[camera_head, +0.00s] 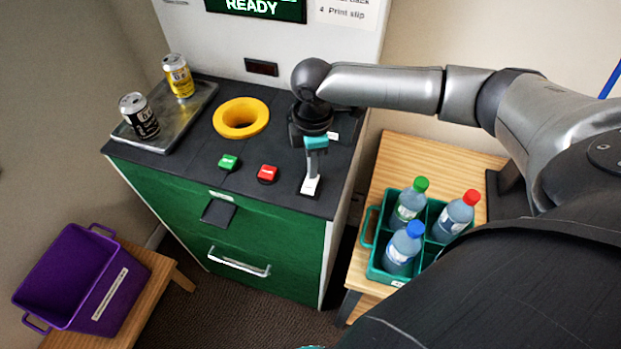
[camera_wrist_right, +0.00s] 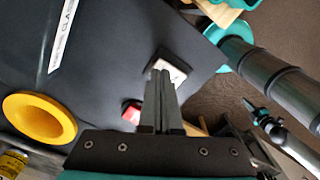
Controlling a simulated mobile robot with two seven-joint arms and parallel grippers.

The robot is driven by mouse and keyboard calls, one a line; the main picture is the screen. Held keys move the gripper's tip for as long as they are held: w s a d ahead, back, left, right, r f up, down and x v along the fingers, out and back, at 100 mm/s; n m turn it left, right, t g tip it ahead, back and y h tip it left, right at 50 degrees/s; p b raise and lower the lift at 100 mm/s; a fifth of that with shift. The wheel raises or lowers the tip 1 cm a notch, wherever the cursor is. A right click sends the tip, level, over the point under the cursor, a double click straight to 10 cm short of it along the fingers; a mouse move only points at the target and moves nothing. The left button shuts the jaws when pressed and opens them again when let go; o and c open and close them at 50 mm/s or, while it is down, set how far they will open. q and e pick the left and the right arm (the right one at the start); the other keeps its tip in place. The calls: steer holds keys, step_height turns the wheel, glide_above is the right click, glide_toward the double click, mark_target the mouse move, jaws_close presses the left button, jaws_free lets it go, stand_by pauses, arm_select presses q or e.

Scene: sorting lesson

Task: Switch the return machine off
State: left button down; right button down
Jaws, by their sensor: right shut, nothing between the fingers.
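The return machine is a green cabinet (camera_head: 265,240) with a dark top. Its screen (camera_head: 262,6) is lit green and reads READY. On the top are a green button (camera_head: 228,162), a red button (camera_head: 267,173) and, right of them, a small white plate (camera_head: 310,187). My right gripper (camera_head: 312,175) points down at this plate, shut and empty. In the right wrist view the fingertips overlap the edge of the white plate (camera_wrist_right: 176,70), hiding part of it; contact cannot be told. The red button (camera_wrist_right: 131,112) is beside the fingers. My left gripper (camera_wrist_right: 251,106) seems to show small; its fingers are unclear.
A yellow ring (camera_head: 241,117) surrounds an opening in the top. A teal crate (camera_head: 376,259) with bottles stands right; a purple bin (camera_head: 75,275) stands left.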

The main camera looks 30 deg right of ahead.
steer(key=shift+f, duration=0.7)
step_height(320, 180, up, 5)
steer(key=p, duration=0.6)
steer(key=shift+r, duration=0.1)
steer(key=shift+r+p, duration=0.75)
steer(key=shift+r, duration=0.25)
steer(key=shift+f, duration=0.1)
